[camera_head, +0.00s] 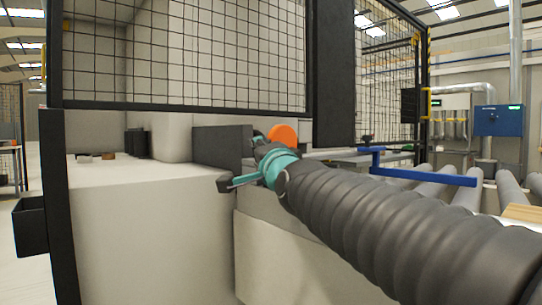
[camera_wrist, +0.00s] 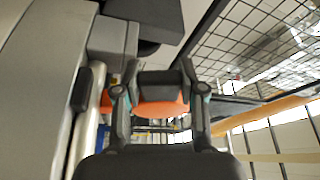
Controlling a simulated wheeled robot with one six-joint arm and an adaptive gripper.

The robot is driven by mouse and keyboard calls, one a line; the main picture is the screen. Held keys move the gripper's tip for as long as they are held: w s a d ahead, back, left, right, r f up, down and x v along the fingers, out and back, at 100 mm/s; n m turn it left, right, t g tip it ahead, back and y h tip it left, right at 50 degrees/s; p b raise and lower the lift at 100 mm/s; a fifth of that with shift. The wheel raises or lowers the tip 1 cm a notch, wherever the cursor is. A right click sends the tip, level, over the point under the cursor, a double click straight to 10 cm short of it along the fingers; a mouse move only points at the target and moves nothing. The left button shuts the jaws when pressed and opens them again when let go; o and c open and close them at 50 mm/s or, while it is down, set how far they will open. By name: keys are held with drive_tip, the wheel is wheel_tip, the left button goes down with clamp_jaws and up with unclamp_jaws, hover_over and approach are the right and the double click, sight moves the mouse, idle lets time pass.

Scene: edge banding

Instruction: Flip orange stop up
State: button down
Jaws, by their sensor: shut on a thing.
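The orange stop (camera_head: 283,134) shows as a rounded orange disc at the end of my arm, beside a dark grey block on the machine. In the wrist view the orange stop (camera_wrist: 160,108) lies between the two dark fingers of my gripper (camera_wrist: 160,88), with a dark part just above it. My gripper (camera_head: 262,146) is shut on the orange stop. In the head view my wrist and ribbed arm sleeve hide the lower part of the stop and where it is mounted.
A dark grey block (camera_head: 222,146) stands left of the stop on the pale machine body (camera_head: 150,215). Grey rollers (camera_head: 466,197) and a blue bar (camera_head: 425,174) lie to the right. A black bin (camera_head: 30,226) hangs at far left.

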drive_tip(key=shift+f, duration=0.1)
idle(0.5)
drive_tip(key=c, duration=0.6)
unclamp_jaws()
drive_tip(key=shift+a, duration=0.1)
drive_tip(key=shift+c, duration=0.2)
drive_tip(key=shift+s, duration=0.1)
drive_tip(key=v, duration=1.2)
